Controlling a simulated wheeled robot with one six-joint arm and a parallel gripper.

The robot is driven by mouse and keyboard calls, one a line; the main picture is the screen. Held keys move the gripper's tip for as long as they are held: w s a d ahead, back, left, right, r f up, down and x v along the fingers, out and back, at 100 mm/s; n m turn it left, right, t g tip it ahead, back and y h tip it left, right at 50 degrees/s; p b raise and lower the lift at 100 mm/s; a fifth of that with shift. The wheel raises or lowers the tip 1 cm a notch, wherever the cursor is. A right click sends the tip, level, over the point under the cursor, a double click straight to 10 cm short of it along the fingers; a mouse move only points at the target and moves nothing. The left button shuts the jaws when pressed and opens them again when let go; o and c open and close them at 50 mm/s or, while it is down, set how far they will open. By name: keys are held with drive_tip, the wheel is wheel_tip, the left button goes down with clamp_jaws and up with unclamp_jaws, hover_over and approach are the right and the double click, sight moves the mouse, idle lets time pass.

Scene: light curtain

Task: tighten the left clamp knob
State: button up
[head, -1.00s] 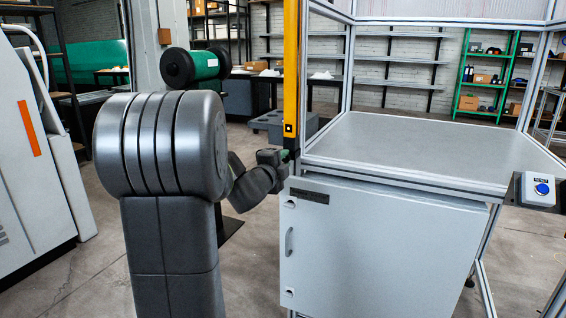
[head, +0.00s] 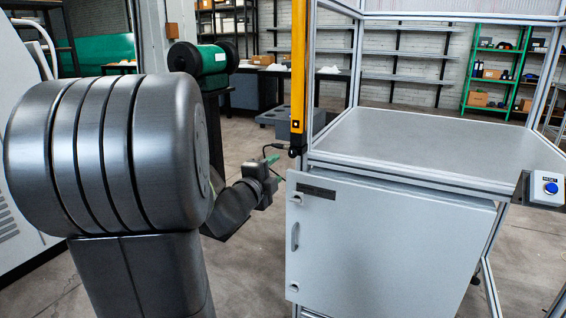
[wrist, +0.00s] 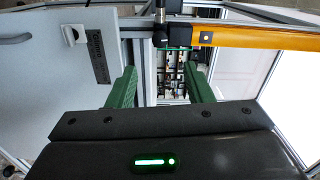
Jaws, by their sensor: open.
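The yellow light-curtain bar (head: 298,70) stands upright at the left front post of the frame. A small black clamp (head: 297,148) is at its lower end. In the wrist view the bar (wrist: 255,38) runs sideways, with the black clamp (wrist: 178,36) at its left end. I cannot clearly pick out the knob from the dark parts there. My gripper (head: 276,164) is left of the clamp and a little below it, apart from it. In the wrist view my gripper (wrist: 160,84) has its green fingers spread, with nothing held between them.
A grey cabinet (head: 385,250) with a handle stands under the worktop (head: 430,138), close right of my gripper. A box with a blue button (head: 547,189) is at the right front. Shelves stand far behind. Floor is free between my arm and the cabinet.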

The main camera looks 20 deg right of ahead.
sight(293, 155)
drive_tip(key=shift+v, duration=1.65)
drive_tip(key=x, duration=1.3)
drive_tip(key=shift+w+d+b, duration=0.1)
drive_tip(key=shift+w+b, duration=0.05)
drive_tip(key=shift+b, duration=0.25)
drive_tip(key=shift+w+d, duration=0.25)
drive_tip(key=shift+s+a, duration=0.1)
